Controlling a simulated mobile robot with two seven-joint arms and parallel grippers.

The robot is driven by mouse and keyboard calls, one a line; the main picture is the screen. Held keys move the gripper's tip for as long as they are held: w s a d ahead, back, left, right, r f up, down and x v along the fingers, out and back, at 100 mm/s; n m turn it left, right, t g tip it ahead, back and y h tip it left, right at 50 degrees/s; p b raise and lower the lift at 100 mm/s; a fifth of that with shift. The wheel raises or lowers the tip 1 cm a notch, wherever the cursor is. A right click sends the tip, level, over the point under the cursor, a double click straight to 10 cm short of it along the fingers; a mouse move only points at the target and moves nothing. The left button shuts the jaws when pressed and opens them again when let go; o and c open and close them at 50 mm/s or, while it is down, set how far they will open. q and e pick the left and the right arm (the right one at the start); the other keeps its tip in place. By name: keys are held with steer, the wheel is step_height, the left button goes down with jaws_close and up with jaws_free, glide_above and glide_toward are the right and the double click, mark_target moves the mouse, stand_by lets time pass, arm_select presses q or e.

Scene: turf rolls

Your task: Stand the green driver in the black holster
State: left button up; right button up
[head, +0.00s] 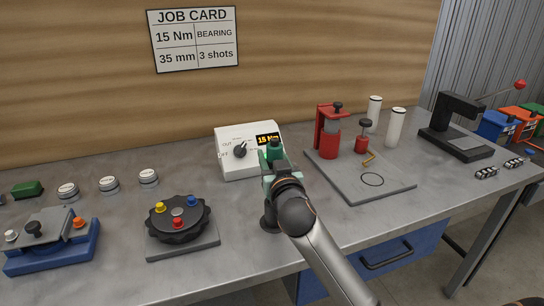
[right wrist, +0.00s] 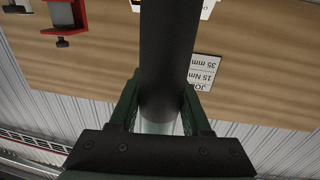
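The green driver (head: 275,149) is upright beside the white controller box, its green top showing above my right gripper (head: 279,172). In the right wrist view, the fingers of my right gripper (right wrist: 165,115) are closed against both sides of a dark cylinder (right wrist: 168,55), which appears to be the driver's body. A black round-based piece (head: 268,219), which looks like the holster, shows directly below the gripper. The gripper and arm hide most of it, so I cannot tell whether the driver is inside it or above it. My left gripper is not in view.
The white controller box (head: 236,162) stands just behind the driver. A grey plate (head: 352,190) with a red press (head: 327,132) lies to the right. A black knob fixture (head: 178,220) and a blue fixture (head: 50,258) stand at left. Bare bench lies between knob and driver.

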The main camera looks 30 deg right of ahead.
steer(key=o, duration=0.4)
steer(key=shift+r, duration=0.15)
steer(key=b+v, duration=0.1)
steer(key=v, duration=1.1)
